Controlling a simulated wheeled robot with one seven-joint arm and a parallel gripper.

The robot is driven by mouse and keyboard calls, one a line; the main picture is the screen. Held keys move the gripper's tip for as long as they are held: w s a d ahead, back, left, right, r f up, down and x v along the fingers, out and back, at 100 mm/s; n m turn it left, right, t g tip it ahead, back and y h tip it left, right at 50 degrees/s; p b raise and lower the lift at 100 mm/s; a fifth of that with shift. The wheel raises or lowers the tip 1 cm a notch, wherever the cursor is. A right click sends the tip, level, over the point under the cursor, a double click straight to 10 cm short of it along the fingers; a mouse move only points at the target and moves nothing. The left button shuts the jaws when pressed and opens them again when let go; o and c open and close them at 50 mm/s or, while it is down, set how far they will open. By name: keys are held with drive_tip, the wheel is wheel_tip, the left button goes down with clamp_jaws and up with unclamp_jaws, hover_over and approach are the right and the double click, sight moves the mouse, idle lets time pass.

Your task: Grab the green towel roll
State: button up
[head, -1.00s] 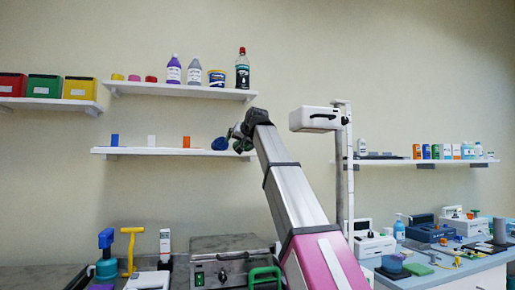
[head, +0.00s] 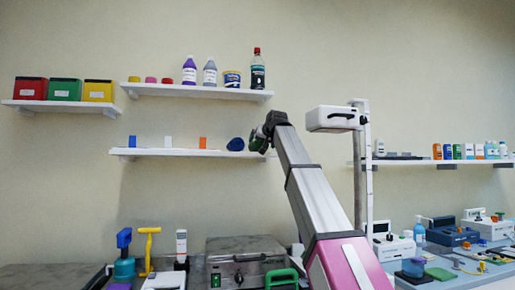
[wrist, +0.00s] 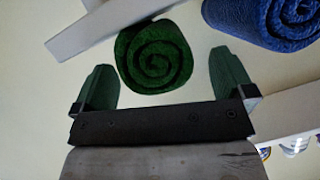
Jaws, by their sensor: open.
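The green towel roll (wrist: 152,57) shows its spiral end in the wrist view. It appears between the two fingertips of my gripper (wrist: 161,62), with a visible gap on each side. My gripper is open, and I cannot tell how far the roll is beyond the tips. In the head view my gripper (head: 264,137) is at the right end of the lower left shelf, and my arm largely hides the green roll there. A blue roll (wrist: 270,18) lies close by at the upper right of the wrist view; it also shows in the head view (head: 235,144), left of my gripper.
The lower shelf (head: 175,153) also carries several small coloured blocks. The shelf above (head: 165,89) holds bottles and a tub (head: 232,78). A white device on a pole (head: 333,118) stands right of my arm. A counter with equipment (head: 245,262) lies below.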

drive_tip(key=x, duration=0.3)
drive_tip(key=c, duration=0.9)
drive_tip(key=shift+r, duration=0.1)
